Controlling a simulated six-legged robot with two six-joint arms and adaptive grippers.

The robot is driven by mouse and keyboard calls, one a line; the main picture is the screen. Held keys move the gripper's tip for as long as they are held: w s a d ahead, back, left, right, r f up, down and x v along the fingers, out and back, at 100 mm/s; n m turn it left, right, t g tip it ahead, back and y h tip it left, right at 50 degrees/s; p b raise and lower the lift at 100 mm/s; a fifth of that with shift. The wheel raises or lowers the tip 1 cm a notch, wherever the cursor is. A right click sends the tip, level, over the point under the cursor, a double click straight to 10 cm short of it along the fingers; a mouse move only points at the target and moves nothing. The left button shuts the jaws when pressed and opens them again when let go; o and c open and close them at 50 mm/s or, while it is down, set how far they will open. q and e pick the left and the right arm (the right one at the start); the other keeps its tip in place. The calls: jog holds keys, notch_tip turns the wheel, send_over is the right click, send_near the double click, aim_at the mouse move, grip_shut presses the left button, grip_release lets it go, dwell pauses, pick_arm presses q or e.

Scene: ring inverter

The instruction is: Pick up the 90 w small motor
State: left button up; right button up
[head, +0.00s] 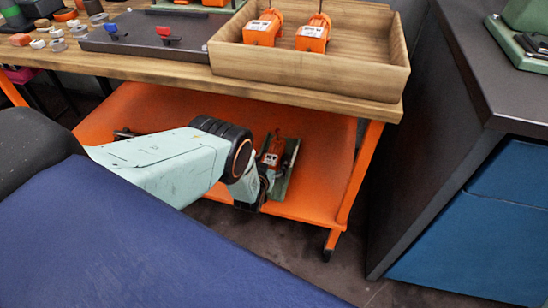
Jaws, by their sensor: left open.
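Two orange motors with pale labels stand in the wooden tray (300,68) on the bench top, one on the left (263,28) and one on the right (314,34). Another orange unit (274,152) sits on a green plate (290,165) on the lower orange shelf. I cannot read any label to tell which is the 90 w small motor. My left arm reaches in under the bench top. My left gripper (266,178) is open at the near side of the orange unit on the shelf, partly hidden by my wrist. I cannot tell whether it touches the unit. My right gripper is out of view.
The wooden bench top (150,72) overhangs the lower orange shelf (315,165). An orange leg (358,170) stands to the right. A dark mat (150,38) with red and blue parts lies on top. A dark cabinet with blue drawers (490,225) stands at the right.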

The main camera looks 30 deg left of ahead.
pick_arm(q)
jog(key=shift+c, duration=0.3)
grip_shut()
jog(key=shift+w+r, duration=0.15)
jog(key=shift+w, duration=0.05)
dwell(0.4)
